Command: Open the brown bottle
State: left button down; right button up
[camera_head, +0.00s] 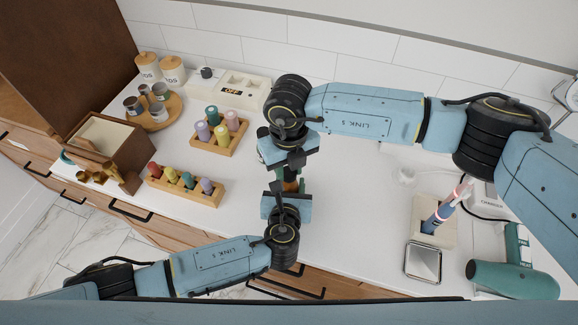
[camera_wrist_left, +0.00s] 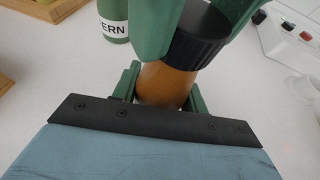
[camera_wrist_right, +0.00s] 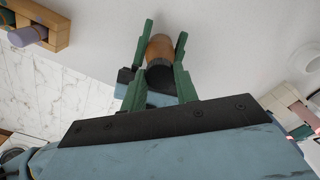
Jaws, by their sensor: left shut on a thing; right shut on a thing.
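The brown bottle (camera_head: 290,185) is between my two grippers near the front of the counter in the head view, mostly hidden by them. In the left wrist view its brown body (camera_wrist_left: 164,82) sits between the green fingers of my left gripper (camera_wrist_left: 160,88), which is shut on it. Its black ribbed cap (camera_wrist_left: 196,48) is between the green fingers of my right gripper (camera_wrist_right: 160,80), which is shut on the cap. The right wrist view shows the brown body (camera_wrist_right: 160,46) beyond the cap. The cap sits against the body; I cannot tell whether it is loose.
A green labelled bottle (camera_wrist_left: 113,22) stands close by. Wooden racks of coloured pegs (camera_head: 187,185) and a brown box (camera_head: 110,145) are to the left. A green hair dryer (camera_head: 510,278), a metal-rimmed tray (camera_head: 423,262) and a charger are to the right.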

jog(key=n, duration=1.1)
jog(key=shift+n, duration=0.3)
jog(key=n, duration=0.5)
jog(key=shift+r+n, duration=0.1)
jog(key=shift+n, duration=0.2)
jog(key=n, duration=1.2)
jog(key=shift+n, duration=0.4)
jog(key=n, duration=0.3)
jog(key=shift+n, duration=0.3)
jog(key=n, duration=0.3)
jog(key=shift+n, duration=0.3)
jog(key=n, duration=0.3)
jog(key=shift+n, duration=0.4)
jog(key=shift+r, duration=0.25)
jog(key=shift+r, duration=0.9)
